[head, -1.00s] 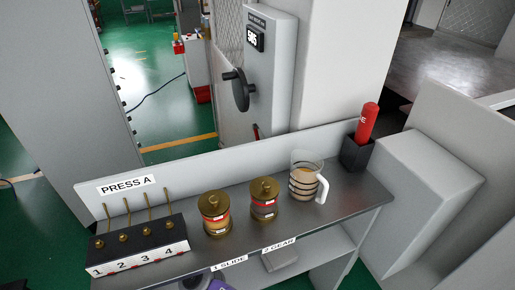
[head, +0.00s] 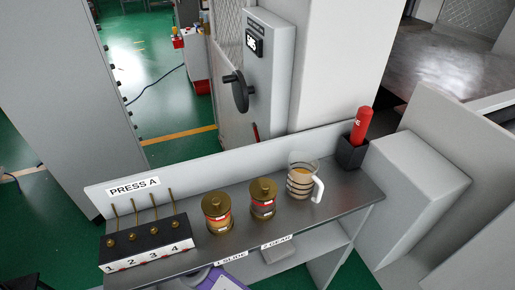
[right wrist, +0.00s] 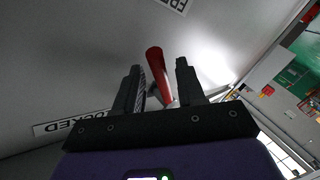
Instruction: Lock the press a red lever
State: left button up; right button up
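The red lever (right wrist: 160,75) shows in the right wrist view, mounted on a grey panel. It lies between the two fingers of my right gripper (right wrist: 159,66), which is open with a gap to each finger; contact is not visible. A LOCKED label (right wrist: 72,124) is at the left of that view, and part of another label (right wrist: 176,4) is at the top. In the head view a small red part (head: 256,132) shows low on the grey press cabinet (head: 268,75); I cannot tell if it is the same lever. My left gripper cannot be made out.
A dark handwheel (head: 238,92) sits on the cabinet.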

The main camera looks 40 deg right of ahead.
jog(key=v, duration=0.7)
jog(key=shift+a+p, duration=0.25)
jog(key=shift+p, duration=0.1)
jog(key=shift+s, duration=0.1)
notch_tip(320, 180, down, 4)
jog(key=s+d+n+t+b, duration=0.2)
jog(key=n+t+b, duration=0.2)
jog(key=t+b, duration=0.3)
jog(key=x, duration=0.7)
jog(key=shift+w+r+b, duration=0.25)
jog(key=shift+r+b, duration=0.15)
jog(key=shift+r, duration=0.05)
